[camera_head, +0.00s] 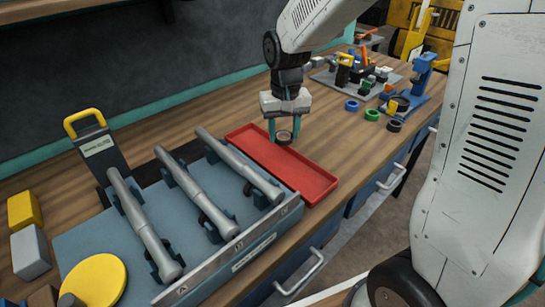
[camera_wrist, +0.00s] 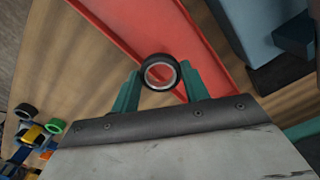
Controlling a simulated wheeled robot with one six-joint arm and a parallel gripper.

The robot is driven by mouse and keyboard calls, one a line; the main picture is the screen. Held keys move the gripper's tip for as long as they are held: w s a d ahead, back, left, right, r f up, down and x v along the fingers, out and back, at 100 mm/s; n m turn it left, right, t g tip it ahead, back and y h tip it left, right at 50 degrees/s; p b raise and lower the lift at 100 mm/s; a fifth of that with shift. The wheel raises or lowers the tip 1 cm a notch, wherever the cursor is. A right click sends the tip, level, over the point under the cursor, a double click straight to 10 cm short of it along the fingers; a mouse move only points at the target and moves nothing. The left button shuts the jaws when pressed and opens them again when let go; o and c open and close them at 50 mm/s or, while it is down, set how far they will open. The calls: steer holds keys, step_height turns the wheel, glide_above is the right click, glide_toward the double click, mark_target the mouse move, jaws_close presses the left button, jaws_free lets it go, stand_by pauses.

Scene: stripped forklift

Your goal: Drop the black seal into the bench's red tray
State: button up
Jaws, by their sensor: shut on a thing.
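The black seal (camera_wrist: 146,72) is a small dark ring with a pale inner edge. My gripper (camera_head: 284,137) is shut on it, with one teal finger on each side in the wrist view. In the wrist view the tray (camera_wrist: 195,35) runs behind the seal. The exact height of the seal above the tray is hard to tell.
A blue-grey fixture with several grey cylinders (camera_head: 240,165) stands directly left of the tray. A green ring (camera_head: 371,115), a blue ring (camera_head: 352,105) and another black ring (camera_head: 394,125) lie to the right near a blue press (camera_head: 421,75). Bare bench (camera_head: 335,135) separates them from the tray.

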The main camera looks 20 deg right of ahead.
steer(key=shift+f, duration=2.35)
steer(key=o, duration=1)
steer(key=shift+o, duration=0.2)
steer(key=shift+r, duration=0.1)
step_height(320, 180, up, 8)
steer(key=shift+f, duration=0.2)
